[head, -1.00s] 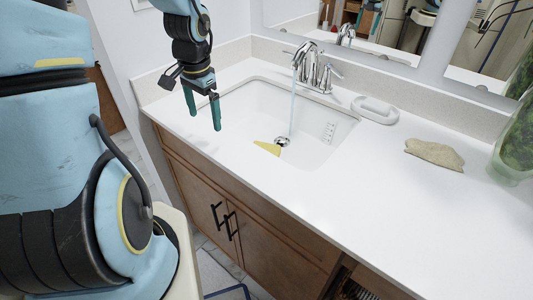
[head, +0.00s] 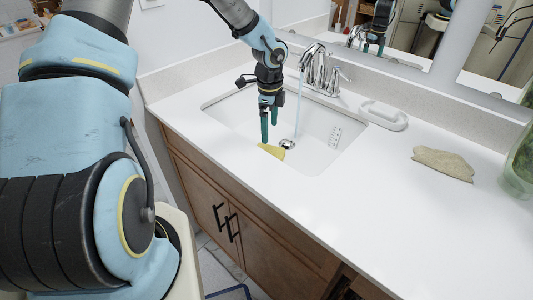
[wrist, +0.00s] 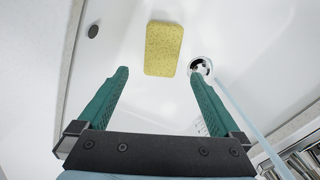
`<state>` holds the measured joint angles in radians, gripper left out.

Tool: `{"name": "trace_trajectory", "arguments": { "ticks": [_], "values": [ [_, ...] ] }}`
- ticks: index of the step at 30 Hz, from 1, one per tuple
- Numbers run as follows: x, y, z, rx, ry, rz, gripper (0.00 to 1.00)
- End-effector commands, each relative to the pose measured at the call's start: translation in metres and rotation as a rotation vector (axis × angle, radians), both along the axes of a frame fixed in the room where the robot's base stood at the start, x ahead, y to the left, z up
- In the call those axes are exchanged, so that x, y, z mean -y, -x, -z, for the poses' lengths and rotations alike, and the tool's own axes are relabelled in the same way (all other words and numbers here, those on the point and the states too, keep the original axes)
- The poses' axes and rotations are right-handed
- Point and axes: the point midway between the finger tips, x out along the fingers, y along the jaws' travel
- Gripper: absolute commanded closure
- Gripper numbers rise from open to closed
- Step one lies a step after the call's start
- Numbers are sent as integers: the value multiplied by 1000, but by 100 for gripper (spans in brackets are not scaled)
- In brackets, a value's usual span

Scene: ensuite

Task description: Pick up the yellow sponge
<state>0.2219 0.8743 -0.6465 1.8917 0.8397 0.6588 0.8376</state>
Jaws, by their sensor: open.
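The yellow sponge (head: 271,151) lies on the bottom of the white sink (head: 226,106), just left of the drain, partly hidden by the sink's front edge in the head view. In the wrist view the whole sponge (wrist: 163,49) shows as a rounded rectangle, beyond the fingertips and between their lines. My gripper (head: 269,131) points down over the sink, above the sponge. Its two green fingers (wrist: 158,77) are apart with nothing between them.
Water runs from the chrome faucet (head: 318,68) into the sink beside the drain (wrist: 200,67), close to my right finger. A white soap dish (head: 384,115) and a beige cloth-like piece (head: 443,163) are on the counter (head: 330,215). A green glass vessel (head: 521,165) stands at the right edge.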

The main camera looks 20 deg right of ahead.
Motion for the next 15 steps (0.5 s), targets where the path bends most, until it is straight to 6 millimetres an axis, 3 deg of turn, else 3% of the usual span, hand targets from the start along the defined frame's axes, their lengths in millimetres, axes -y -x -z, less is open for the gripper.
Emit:
{"name": "trace_trajectory", "arguments": {
  "ticks": [15],
  "values": [
    [1, -1, 58, -4, -12, 43, 0]
  ]
}}
